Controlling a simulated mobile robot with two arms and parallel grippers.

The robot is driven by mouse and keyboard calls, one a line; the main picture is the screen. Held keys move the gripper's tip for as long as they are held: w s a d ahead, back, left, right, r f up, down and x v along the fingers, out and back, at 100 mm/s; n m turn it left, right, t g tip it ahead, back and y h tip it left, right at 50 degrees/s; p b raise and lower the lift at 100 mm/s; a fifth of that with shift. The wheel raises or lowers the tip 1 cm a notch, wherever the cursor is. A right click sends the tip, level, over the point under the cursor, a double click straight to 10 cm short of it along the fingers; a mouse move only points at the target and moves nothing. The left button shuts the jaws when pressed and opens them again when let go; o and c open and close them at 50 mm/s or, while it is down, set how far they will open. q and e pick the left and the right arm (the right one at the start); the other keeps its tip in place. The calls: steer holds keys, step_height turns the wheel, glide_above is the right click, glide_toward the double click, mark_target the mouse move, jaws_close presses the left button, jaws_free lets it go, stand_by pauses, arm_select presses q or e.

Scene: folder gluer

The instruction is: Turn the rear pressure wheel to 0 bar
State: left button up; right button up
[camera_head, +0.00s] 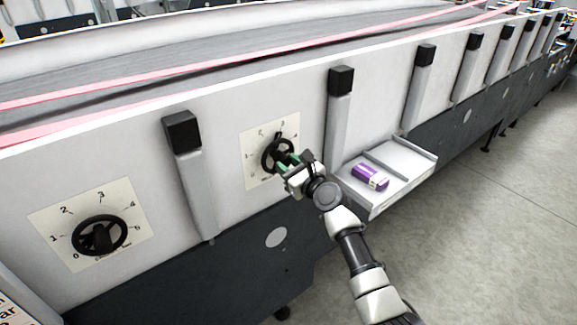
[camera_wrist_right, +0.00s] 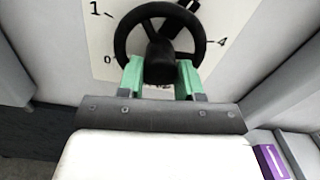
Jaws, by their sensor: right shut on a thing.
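A black handwheel (camera_head: 277,152) sits on a white dial plate with printed numbers on the machine's pale side panel. In the right wrist view the wheel (camera_wrist_right: 121,36) has a hub and a dark pointer leaning up and to the right, about at 3; 0 is at the lower left. My right gripper (camera_head: 286,161) has its green fingers at the wheel's lower part, either side of the hub, shut on the wheel; the fingers also show in the right wrist view (camera_wrist_right: 160,78). A second black wheel (camera_head: 99,234) on a similar dial is farther left. My left gripper is out of view.
A grey tray (camera_head: 411,157) juts from the panel right of the gripped wheel, with a purple box (camera_head: 370,177) on it. Black-capped posts (camera_head: 198,190) stand along the panel, one between the wheels. Grey floor (camera_head: 480,235) is clear at right.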

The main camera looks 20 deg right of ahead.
steer(key=n+b, duration=0.1)
steer(key=n, duration=0.3)
steer(key=shift+f, duration=0.1)
steer(key=n+b, duration=0.1)
steer(key=n, duration=0.3)
steer(key=n+b, duration=0.2)
steer(key=n, duration=0.5)
steer(key=shift+d+b, duration=0.1)
steer(key=shift+b, duration=0.25)
steer(key=n+b, duration=0.1)
steer(key=n, duration=0.3)
steer(key=n+b, duration=0.1)
steer(key=n, duration=0.2)
steer(key=shift+n, duration=0.3)
steer(key=n+b, duration=0.1)
steer(key=n, duration=0.2)
steer(key=shift+n, duration=1.6)
